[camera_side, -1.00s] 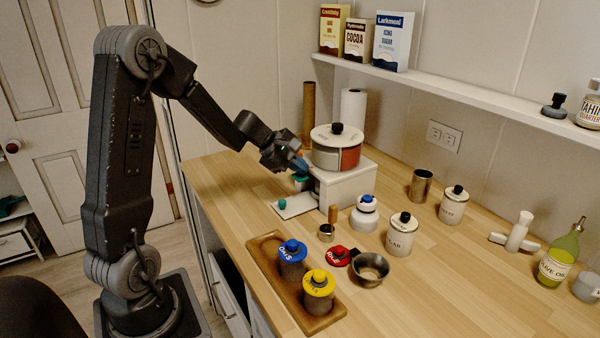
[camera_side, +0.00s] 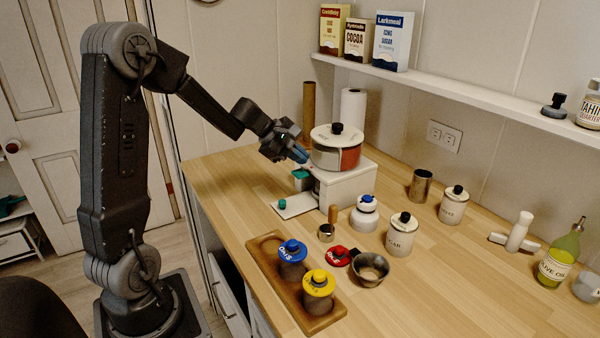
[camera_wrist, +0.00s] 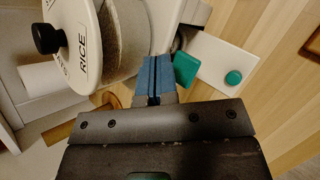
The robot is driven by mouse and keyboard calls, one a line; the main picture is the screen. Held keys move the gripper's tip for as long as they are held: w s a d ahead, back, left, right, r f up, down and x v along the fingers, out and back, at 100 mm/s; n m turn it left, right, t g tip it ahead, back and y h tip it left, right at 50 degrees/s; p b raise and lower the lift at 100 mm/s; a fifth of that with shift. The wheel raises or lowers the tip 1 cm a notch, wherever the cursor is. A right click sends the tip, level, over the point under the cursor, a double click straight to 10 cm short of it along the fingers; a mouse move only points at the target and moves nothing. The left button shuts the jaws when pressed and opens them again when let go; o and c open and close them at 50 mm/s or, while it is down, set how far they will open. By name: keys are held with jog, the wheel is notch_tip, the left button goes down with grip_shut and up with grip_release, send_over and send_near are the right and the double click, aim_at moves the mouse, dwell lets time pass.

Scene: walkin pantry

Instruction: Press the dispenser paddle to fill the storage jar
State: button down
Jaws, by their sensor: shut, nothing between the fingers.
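The dispenser (camera_side: 345,184) has a white base and a round drum, marked RICE in the wrist view (camera_wrist: 82,40). A small teal-topped piece (camera_side: 301,174) stands at its front left side; it also shows as a teal square (camera_wrist: 186,68) in the wrist view. I cannot tell whether it is the paddle or the storage jar's top. My gripper (camera_side: 301,155) has blue fingertips, shut and empty, above that piece and close to the drum's left side.
A white plate (camera_side: 297,207) with a teal knob lies in front of the dispenser. A wooden tray (camera_side: 267,260) holds blue- and yellow-topped jars. A red-lidded item, metal cups and white canisters (camera_side: 400,238) stand nearby. A shelf (camera_side: 440,88) runs along the wall. The counter's right part has free room.

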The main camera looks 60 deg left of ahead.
aim_at(300, 173)
jog(key=shift+r, duration=2.1)
jog(key=shift+w+a+f+m+g+y, duration=0.1)
jog(key=shift+f+m+g+y, duration=0.65)
jog(key=shift+m+g, duration=0.8)
jog(key=shift+a+f+m+g+y, duration=0.1)
jog(key=shift+f+m+g+y, duration=0.55)
jog(key=shift+m+g, duration=0.9)
jog(key=shift+w+f+m+g+y, duration=0.1)
jog(key=shift+f+m+g+y, duration=0.4)
jog(key=shift+f+m+g, duration=1.05)
jog(key=shift+r+m+t, duration=0.45)
jog(key=shift+r, duration=0.05)
